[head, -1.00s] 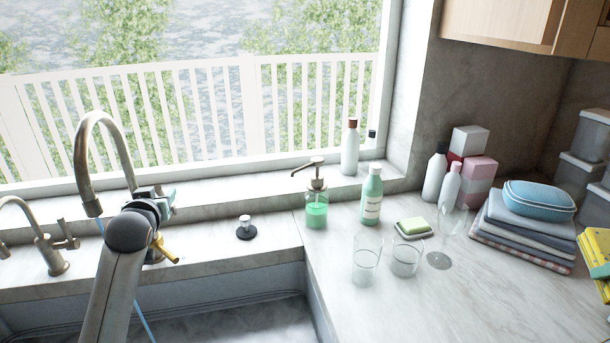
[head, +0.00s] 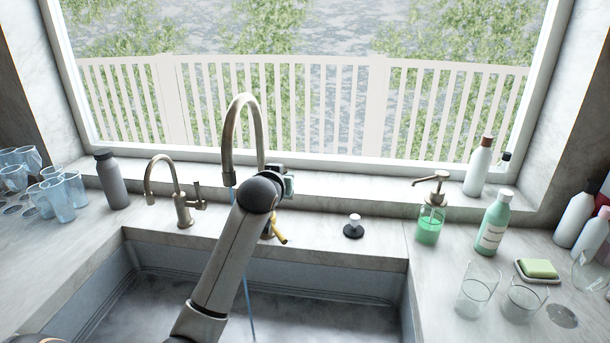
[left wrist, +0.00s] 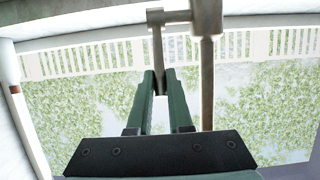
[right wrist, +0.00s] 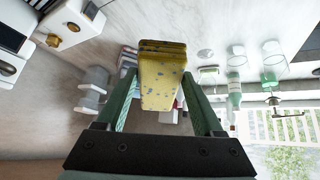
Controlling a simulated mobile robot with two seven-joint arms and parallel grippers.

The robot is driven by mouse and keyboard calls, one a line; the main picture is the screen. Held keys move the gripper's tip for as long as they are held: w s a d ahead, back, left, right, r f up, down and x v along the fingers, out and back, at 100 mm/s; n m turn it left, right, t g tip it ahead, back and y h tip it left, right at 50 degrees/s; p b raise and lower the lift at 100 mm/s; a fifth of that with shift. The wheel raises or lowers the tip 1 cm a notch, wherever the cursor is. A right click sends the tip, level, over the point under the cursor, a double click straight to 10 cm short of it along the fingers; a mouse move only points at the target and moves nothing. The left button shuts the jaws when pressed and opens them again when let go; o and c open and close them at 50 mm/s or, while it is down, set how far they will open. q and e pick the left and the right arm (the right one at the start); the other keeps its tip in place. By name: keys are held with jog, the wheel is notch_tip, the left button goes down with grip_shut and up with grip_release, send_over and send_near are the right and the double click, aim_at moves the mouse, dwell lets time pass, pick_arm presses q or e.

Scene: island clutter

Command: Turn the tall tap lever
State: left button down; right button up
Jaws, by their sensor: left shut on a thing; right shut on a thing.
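The tall tap (head: 243,105) with its curved metal spout stands behind the sink. Its lever (left wrist: 158,55) shows in the left wrist view, beside the tap's column (left wrist: 207,80). My left gripper (left wrist: 160,85) is shut on the lever, with a finger on each side. In the head view my left gripper (head: 282,182) is partly behind my wrist, next to the tap, and the lever is hidden. A thin blue stream (head: 247,305) shows below the tap. My right gripper (right wrist: 163,88) is shut on a yellow spotted cloth-like thing (right wrist: 163,75); it is outside the head view.
A short tap (head: 182,205) stands left of the tall one. A black stopper (head: 353,228) sits on the ledge to the right. A green soap dispenser (head: 430,218), a green bottle (head: 493,222) and glasses (head: 478,290) stand further right. A grey bottle (head: 110,180) and several glasses stand left.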

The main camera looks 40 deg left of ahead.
pick_arm(q)
jog(key=w+g, duration=0.1)
jog(key=w+a+r+g+h, duration=0.1)
jog(key=g, duration=0.1)
jog(key=w+a+g+h, duration=0.1)
jog(key=shift+w+r, duration=0.15)
jog(key=shift+w, duration=0.1)
jog(key=c, duration=1.2)
grip_release()
jog(key=shift+d, duration=0.1)
jog(key=o, duration=0.4)
jog(key=shift+o, duration=0.2)
